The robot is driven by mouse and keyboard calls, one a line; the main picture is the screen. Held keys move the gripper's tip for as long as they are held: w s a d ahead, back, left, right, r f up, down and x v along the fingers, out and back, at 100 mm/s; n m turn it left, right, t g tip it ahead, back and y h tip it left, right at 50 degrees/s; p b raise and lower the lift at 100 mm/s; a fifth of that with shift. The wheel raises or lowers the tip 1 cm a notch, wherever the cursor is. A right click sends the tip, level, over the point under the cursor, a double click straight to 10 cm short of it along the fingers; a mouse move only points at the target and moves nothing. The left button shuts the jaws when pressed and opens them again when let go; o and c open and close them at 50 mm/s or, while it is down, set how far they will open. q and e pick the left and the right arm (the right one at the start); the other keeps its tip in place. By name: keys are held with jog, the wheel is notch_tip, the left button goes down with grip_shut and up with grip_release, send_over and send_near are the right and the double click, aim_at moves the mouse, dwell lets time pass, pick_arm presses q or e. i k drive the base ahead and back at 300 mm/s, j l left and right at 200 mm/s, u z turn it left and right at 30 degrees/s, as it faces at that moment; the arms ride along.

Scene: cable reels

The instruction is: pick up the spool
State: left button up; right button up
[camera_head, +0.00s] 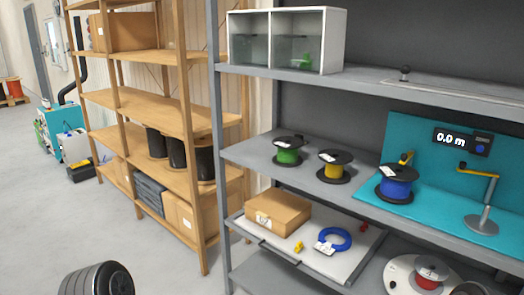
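Several spools with black flanges are on the grey shelf unit. A green spool (288,154) and a yellow spool (334,169) stand upright on the middle shelf. A blue spool (395,187) stands to their right on a teal mat, with a small yellow part behind it. A smaller red spool (430,273) sits on a white round base low at the right. The frame does not tell which spool is meant.
A teal panel carries a display reading 0.0 m (462,140). A metal stand with a yellow arm (481,217) is right of the blue spool. Below, a tray (345,268) holds a cardboard box (277,211) and a blue cable coil (334,240). Wooden shelving (160,115) stands left.

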aim_at(287, 156)
jog(key=i+j, duration=0.1)
jog(key=i, duration=0.25)
jog(key=i+j, duration=0.1)
jog(key=i, duration=0.3)
jog(key=i+j+z, duration=0.1)
jog(key=z, duration=0.25)
jog(key=i+z, duration=0.1)
jog(key=z, duration=0.8)
